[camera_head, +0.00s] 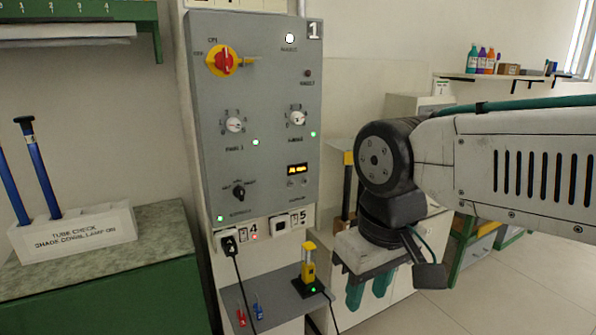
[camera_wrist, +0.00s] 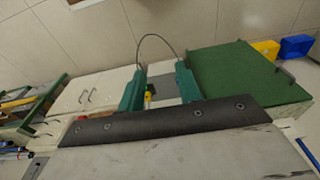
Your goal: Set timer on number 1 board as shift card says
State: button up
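The number 1 board (camera_head: 215,110) is an upright grey panel on the wall, left of my arm in the head view. Its timer display (camera_head: 298,170) shows amber digits too small to read, with small buttons (camera_head: 297,183) just below. Above are two white dials (camera_head: 234,125) and a red-and-yellow rotary switch (camera_head: 222,61); a black selector knob (camera_head: 239,190) is at lower left. My gripper (camera_head: 367,295) points down, right of and below the board, touching nothing. Its green fingers stand apart and empty in the wrist view (camera_wrist: 159,85). I cannot make out a shift card.
A grey shelf (camera_head: 275,308) below the board holds a yellow device (camera_head: 308,262) and red and blue small items. Sockets marked 4 and 5, one with a black plug (camera_head: 228,241), sit above it. A white rack (camera_head: 85,228) with blue rods stands left on a green cabinet.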

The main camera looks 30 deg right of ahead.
jog(key=shift+c, duration=0.3)
grip_shut()
dwell(1.4)
